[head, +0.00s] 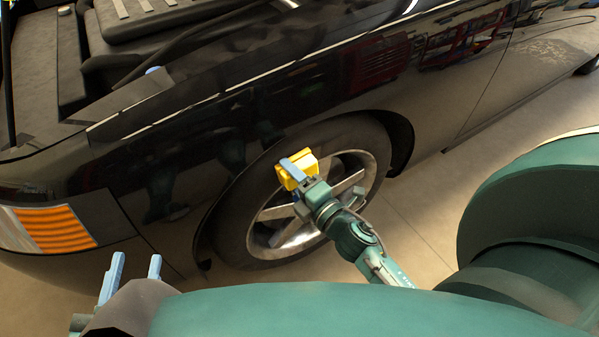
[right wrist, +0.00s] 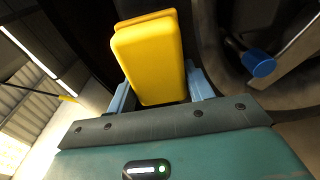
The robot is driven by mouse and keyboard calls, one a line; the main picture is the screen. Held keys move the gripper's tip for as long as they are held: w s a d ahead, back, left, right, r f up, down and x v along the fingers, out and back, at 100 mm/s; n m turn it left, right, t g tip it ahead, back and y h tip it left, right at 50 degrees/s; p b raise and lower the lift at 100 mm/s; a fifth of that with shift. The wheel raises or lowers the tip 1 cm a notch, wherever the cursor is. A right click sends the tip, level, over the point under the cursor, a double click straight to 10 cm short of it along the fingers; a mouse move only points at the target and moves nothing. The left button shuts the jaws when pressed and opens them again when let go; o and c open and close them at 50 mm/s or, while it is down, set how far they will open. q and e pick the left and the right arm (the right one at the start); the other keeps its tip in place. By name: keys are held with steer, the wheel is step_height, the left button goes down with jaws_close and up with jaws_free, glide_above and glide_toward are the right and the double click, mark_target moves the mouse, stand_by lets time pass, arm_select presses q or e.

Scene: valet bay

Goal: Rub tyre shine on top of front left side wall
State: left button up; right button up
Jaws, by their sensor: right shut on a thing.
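The front wheel's black tyre (head: 236,214) sits in the arch of the black car, around a silver spoked rim (head: 293,236). My right gripper (head: 297,172) is shut on a yellow applicator block (head: 303,165) and holds it in front of the upper part of the wheel. In the right wrist view the block (right wrist: 150,58) sits between the two light blue fingers, with dark surfaces behind it. I cannot tell whether it touches the tyre. My left gripper (head: 135,272) is at the lower left, its fingers apart and empty.
The black front wing (head: 170,165) curves above the wheel, and its orange indicator lamp (head: 52,229) is at the left. The engine bay (head: 110,60) is open at the top left. A blue knob (right wrist: 258,64) shows in the wrist view. Bare floor (head: 425,215) lies right of the wheel.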

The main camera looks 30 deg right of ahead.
mark_target(310, 167)
steer(key=shift+w+d+r, duration=0.1)
steer(key=shift+w+d, duration=0.1)
steer(key=shift+d, duration=0.9)
steer(key=shift+w+d+r, duration=0.1)
steer(key=shift+w+d, duration=0.05)
steer(key=shift+d, duration=0.9)
steer(key=s, duration=0.6)
steer(key=shift+f, duration=0.2)
steer(key=shift+s+d, duration=0.1)
steer(key=shift+s, duration=0.05)
steer(key=shift+s+d, duration=0.1)
steer(key=shift+s, duration=1.3)
